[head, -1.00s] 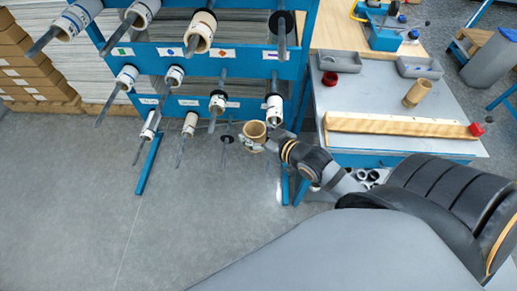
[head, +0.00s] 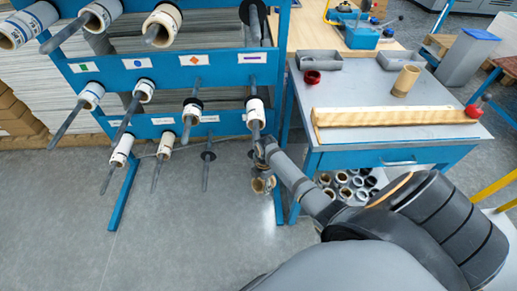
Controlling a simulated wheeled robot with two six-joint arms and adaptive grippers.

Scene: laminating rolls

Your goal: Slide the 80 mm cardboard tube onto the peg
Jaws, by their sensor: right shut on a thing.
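My right gripper (head: 263,161) comes in from the lower right and is shut on a brown cardboard tube (head: 263,186), in front of the rack's right end. The tube hangs just below the gripper, its outline partly hidden by the fingers. It is apart from the pegs that I can make out. A bare peg with a black disc (head: 206,170) sticks out of the lowest row, left of the gripper. Another bare peg with a black disc (head: 254,25) is at the top right. I cannot tell which peg is meant. My left gripper is out of view.
The blue rack (head: 165,65) carries several white-wrapped rolls on grey pegs. The floor at left is clear.

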